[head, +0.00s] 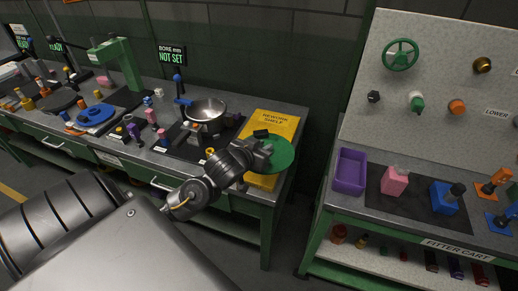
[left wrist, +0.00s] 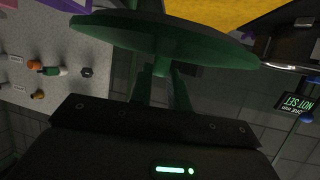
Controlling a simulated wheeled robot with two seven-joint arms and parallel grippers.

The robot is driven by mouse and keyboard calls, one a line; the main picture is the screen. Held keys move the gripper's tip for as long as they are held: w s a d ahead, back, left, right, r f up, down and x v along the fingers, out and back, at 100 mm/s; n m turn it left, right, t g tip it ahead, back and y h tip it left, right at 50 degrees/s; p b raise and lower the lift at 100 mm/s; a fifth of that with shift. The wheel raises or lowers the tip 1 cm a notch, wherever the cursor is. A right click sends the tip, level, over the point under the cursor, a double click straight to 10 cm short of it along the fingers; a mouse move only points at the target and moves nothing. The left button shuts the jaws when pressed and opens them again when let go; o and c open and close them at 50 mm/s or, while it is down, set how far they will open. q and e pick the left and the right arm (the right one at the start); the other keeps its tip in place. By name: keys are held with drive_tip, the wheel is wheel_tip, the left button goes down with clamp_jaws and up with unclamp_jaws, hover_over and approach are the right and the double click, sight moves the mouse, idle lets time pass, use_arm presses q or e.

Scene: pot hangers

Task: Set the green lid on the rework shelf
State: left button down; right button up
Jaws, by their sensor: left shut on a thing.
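The green lid (head: 284,155) is a round disc over the right front part of the yellow rework shelf (head: 276,121) in the head view. My left gripper (head: 263,150) is shut on the lid. In the left wrist view the lid (left wrist: 190,42) spans the top, with its green stem (left wrist: 161,66) between my fingers (left wrist: 160,88). The yellow shelf (left wrist: 215,10) shows behind the lid there. I cannot tell whether the lid touches the shelf. My right gripper is not in view.
A steel pan (head: 207,110) stands on a dark mat left of the shelf. The bench holds several small coloured parts and a green press (head: 122,65). A gap separates the bench from the cart on the right, which carries a purple tray (head: 350,171).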

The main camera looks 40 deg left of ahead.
use_arm(q)
drive_tip(key=s+a+r+m+h+p, duration=0.1)
drive_tip(key=a+r+m+h+p, duration=0.15)
drive_tip(key=a, duration=1.45)
drive_tip(key=w+d+f, duration=0.1)
drive_tip(key=w+f, duration=0.2)
drive_tip(key=w, duration=0.1)
drive_tip(key=w+d+f+p, duration=0.1)
drive_tip(key=w+d+f, duration=0.1)
drive_tip(key=w, duration=0.2)
drive_tip(key=w+d+f, duration=0.2)
drive_tip(key=w+f, duration=0.1)
drive_tip(key=shift+w+f, duration=0.3)
drive_tip(key=shift+w, duration=0.1)
drive_tip(key=shift+w+d+f, duration=0.15)
drive_tip(key=shift+w+f, duration=0.35)
drive_tip(key=shift+f, duration=0.15)
wheel_tip(320, 180, down, 3)
drive_tip(key=shift+w+r+p, duration=0.1)
drive_tip(key=shift+w+p, duration=0.05)
drive_tip(key=shift+p, duration=0.7)
drive_tip(key=shift+f, duration=0.25)
